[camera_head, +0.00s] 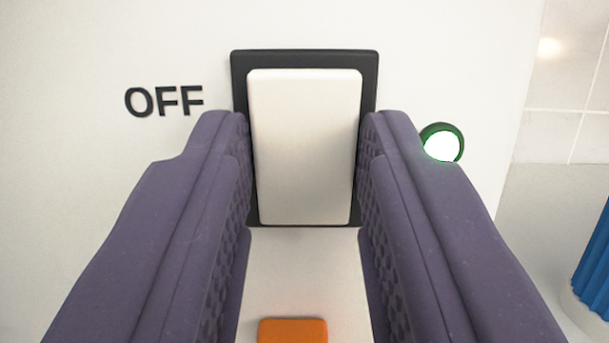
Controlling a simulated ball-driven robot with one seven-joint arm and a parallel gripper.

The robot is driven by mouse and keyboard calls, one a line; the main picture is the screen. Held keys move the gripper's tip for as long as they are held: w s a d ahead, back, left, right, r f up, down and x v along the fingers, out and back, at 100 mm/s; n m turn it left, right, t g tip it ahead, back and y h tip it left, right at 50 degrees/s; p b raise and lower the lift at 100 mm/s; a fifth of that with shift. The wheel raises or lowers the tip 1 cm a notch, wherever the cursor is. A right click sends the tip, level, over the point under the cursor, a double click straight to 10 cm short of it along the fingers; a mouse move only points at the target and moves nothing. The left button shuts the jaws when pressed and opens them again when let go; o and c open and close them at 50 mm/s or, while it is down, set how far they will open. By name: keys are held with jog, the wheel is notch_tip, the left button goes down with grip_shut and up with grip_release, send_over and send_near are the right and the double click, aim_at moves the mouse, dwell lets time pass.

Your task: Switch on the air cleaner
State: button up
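A white rocker switch (304,150) in a black frame (305,58) is set in the white front panel of the air cleaner (60,100). The black word OFF (164,101) is left of the frame's upper part. A round lamp (441,145) with a dark green rim glows green-white on the right, partly covered by my right finger. My gripper (306,120) is open and empty, with its purple fingers on either side of the rocker. I cannot tell whether the fingers touch the panel, or which way the rocker is tilted.
An orange block-like part (292,331) shows at the bottom between my fingers, cut off by the picture edge. A blue ribbed thing (594,265) with a pale base stands at the lower right. Light wall tiles (565,85) are at the upper right, beyond the panel's edge.

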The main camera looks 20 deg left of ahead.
jog(key=o, duration=0.3)
jog(key=shift+o, duration=0.2)
jog(key=shift+s, duration=0.1)
jog(key=b+v, duration=0.1)
jog(key=v, duration=0.6)
jog(key=shift+s, duration=0.3)
jog(key=shift+d+f, duration=0.15)
jog(key=s+d+f+m+g+h+b, duration=0.1)
jog(key=s+d+g+h+b, duration=0.1)
jog(key=d+b, duration=0.5)
jog(key=s+d+f+m+g+h+b, duration=0.1)
jog(key=s+d+m+g+h+b, duration=0.1)
jog(key=s+d+b, duration=0.3)
jog(key=d+g+h+b, duration=0.1)
jog(key=d+b, duration=0.1)
jog(key=b, duration=0.1)
jog(key=shift+s+d+f+h, duration=0.35)
jog(key=shift+s+d+h, duration=0.05)
